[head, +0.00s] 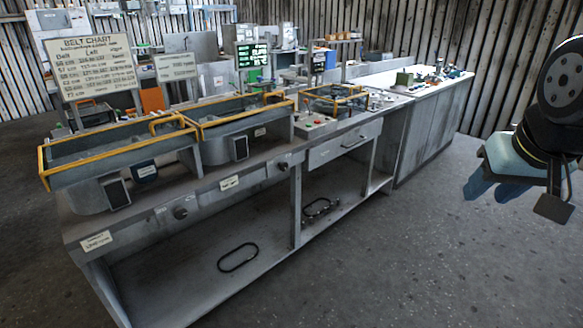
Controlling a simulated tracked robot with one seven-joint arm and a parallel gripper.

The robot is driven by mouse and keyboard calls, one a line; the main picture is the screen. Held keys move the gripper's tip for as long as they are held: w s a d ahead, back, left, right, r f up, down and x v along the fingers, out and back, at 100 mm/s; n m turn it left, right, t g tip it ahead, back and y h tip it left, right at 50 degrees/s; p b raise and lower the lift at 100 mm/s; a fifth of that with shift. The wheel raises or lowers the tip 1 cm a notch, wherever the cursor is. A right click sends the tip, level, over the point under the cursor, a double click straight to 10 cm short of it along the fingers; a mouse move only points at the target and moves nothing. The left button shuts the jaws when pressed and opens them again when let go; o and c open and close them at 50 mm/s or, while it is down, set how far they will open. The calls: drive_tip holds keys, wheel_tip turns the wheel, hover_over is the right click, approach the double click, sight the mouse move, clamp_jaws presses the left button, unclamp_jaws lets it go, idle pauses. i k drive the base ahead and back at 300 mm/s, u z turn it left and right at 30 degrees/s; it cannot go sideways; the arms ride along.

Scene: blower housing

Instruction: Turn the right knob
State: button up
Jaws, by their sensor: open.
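Two dark round knobs sit on the front face of the long grey bench (150,205). The right knob (283,166) is near the middle of the bench front, just left of the drawer (345,146). The left knob (180,212) is further left and nearer to me. Both are small here, and their turned positions cannot be told. My gripper (492,190) hangs at the right edge of the head view, with its bluish fingers pointing down. It is open and appears empty, far to the right of the right knob and apart from the bench.
Grey troughs with yellow rims (237,113) stand on the bench top. Belts (238,257) lie on the lower shelf. A white-topped cabinet (432,125) adjoins the bench at the right. A belt chart (92,67) stands behind. The floor in front is clear.

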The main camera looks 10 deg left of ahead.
sight(283, 166)
drive_tip(key=i, duration=1)
